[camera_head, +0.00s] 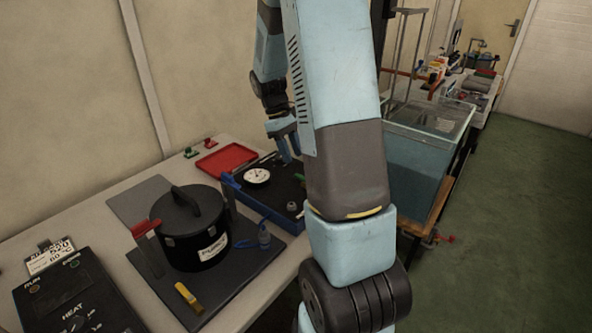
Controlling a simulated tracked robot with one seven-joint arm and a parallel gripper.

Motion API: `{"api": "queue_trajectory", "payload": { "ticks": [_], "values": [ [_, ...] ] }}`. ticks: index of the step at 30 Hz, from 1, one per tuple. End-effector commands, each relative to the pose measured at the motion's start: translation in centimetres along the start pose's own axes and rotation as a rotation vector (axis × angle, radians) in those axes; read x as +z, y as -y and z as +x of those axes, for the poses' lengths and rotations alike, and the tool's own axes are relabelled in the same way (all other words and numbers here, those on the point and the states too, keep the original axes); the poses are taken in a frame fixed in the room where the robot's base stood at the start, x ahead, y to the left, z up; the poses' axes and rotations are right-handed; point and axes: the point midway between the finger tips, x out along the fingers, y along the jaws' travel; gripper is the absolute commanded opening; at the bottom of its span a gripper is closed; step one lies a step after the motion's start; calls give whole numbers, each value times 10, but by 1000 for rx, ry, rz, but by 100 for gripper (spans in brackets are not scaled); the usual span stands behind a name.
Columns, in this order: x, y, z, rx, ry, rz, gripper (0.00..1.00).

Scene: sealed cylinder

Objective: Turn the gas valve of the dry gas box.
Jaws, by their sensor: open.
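A dark box with blue edges (268,197), which looks like the dry gas box, sits on the bench at picture centre. A round white gauge (257,176) is on its top. A small greenish-grey knob (291,206) shows near its right front; I cannot tell whether this is the gas valve. My gripper (287,155) is open and empty, pointing down above the back of the box. It appears apart from the box. My own arm hides the box's right side.
A black lidded pot (189,222) with a label stands on a dark mat (238,275) left of the box. A red tray (227,158) lies behind. A heater panel (75,300) is at lower left. A glass tank (415,160) stands right of my arm.

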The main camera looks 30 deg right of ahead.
Motion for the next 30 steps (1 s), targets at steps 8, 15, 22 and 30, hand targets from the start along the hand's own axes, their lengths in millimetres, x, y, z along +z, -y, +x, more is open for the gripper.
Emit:
{"api": "queue_trajectory", "payload": {
  "ticks": [8, 15, 22, 30],
  "values": [
    [1, 0, 44, -2, 2, 1, 42],
    [0, 0, 60, -1, 0, 1, 42],
    [0, 0, 62, 0, -1, 1, 42],
    [0, 0, 62, 0, -1, 0, 23]
  ]
}}
